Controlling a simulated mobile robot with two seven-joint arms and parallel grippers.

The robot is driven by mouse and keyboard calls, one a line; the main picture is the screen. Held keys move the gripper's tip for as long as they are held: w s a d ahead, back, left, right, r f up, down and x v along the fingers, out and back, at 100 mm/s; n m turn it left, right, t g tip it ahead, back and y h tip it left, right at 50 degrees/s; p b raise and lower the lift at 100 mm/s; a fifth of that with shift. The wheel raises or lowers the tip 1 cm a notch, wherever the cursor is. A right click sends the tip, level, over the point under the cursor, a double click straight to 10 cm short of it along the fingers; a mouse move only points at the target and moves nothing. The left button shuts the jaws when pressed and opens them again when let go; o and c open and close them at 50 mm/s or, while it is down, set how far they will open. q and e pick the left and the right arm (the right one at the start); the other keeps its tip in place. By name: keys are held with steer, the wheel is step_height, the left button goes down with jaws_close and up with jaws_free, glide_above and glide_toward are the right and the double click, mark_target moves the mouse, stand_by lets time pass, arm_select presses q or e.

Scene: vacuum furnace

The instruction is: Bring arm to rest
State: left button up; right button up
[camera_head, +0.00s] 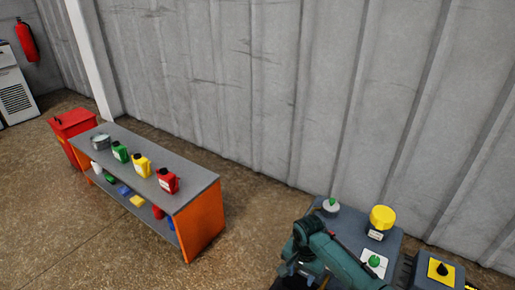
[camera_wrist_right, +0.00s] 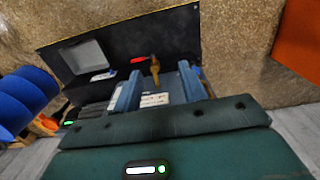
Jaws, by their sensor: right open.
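My right arm (camera_head: 335,258), teal, comes in at the bottom of the head view, in front of the grey machine top (camera_head: 350,223). In the right wrist view my right gripper (camera_wrist_right: 160,68) is open, with its two blue-grey fingers apart. A small yellow-orange lever (camera_wrist_right: 155,70) with a dark top and a white label (camera_wrist_right: 154,100) show in the gap between the fingers. I see nothing held. Whether the fingers touch the dark panel (camera_wrist_right: 110,60) beyond them, I cannot tell. My left gripper is not in view.
A grey-topped orange bench (camera_head: 200,183) with several coloured cans stands left. Open floor (camera_head: 245,235) lies between.

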steer(key=s+a+r+n+t+y, duration=0.15)
steer(key=s+n, duration=0.35)
steer(key=s, duration=0.7)
steer(key=s+d+r+n+t+h, duration=0.15)
steer(key=s+d+r+n, duration=0.25)
steer(key=s+d+r, duration=0.75)
arm_select(q)
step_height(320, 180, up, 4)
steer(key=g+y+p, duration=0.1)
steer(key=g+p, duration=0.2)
steer(key=p, duration=1.3)
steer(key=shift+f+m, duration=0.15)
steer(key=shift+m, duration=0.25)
arm_select(e)
steer(key=w+a+r+t+y, duration=0.3)
steer(key=w+a+r+t, duration=0.1)
steer(key=a+r+t, duration=0.3)
step_height(320, 180, up, 2)
steer(key=shift+a+r+n+t+y, duration=0.1)
steer(key=shift+a+n+t+y, duration=0.2)
steer(key=shift+a+n+t, duration=0.15)
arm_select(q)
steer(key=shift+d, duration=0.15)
arm_select(e)
steer(key=shift+d, duration=0.1)
steer(key=shift+c, duration=0.6)
